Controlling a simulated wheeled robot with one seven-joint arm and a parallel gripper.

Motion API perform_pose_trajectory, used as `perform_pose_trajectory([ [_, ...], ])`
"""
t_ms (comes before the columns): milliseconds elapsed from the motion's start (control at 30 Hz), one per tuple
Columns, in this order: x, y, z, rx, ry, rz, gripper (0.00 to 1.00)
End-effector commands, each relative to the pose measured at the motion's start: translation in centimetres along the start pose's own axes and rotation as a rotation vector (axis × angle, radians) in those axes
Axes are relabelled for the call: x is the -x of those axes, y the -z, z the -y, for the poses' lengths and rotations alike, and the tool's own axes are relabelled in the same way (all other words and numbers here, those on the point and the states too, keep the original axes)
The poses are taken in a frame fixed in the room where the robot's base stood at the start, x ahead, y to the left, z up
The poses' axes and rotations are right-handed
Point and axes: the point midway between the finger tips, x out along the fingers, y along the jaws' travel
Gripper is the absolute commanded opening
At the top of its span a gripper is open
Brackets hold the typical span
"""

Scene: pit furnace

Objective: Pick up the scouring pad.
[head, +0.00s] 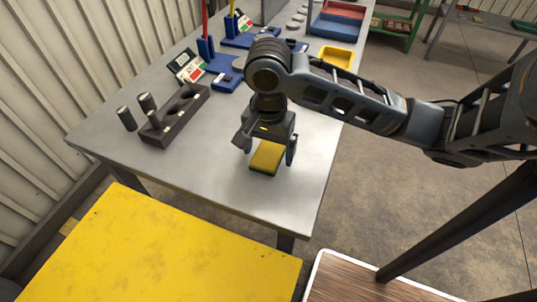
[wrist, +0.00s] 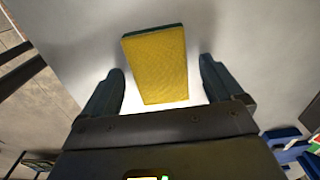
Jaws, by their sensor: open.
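The scouring pad (head: 267,157) is a flat yellow block with a dark green layer on its underside. It lies on the grey table (head: 220,180) near the table's front right part. My gripper (head: 269,155) is above the pad, pointing down, with its fingers apart. In the wrist view the pad (wrist: 157,65) shows ahead of and between the two open fingers of my gripper (wrist: 162,85), slightly tilted in the picture. Clear gaps show between the pad and each finger, and nothing is held.
A dark block with holes (head: 175,115) and two dark cylinders (head: 127,118) stand to the left. Blue stands (head: 222,67), a yellow tray (head: 335,57) and a blue bin (head: 333,27) are farther back. A yellow surface (head: 160,250) lies in front. The tabletop around the pad is clear.

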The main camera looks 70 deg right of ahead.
Motion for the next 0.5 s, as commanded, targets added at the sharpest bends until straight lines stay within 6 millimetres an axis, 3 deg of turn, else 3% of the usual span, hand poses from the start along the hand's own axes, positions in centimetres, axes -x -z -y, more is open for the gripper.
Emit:
perform_pose_trajectory([
  [133, 0.03, 0.00, 0.01, 0.000, 0.000, 0.000, 0.94],
  [500, 0.05, -0.01, 0.02, 0.001, 0.000, 0.000, 0.58],
])
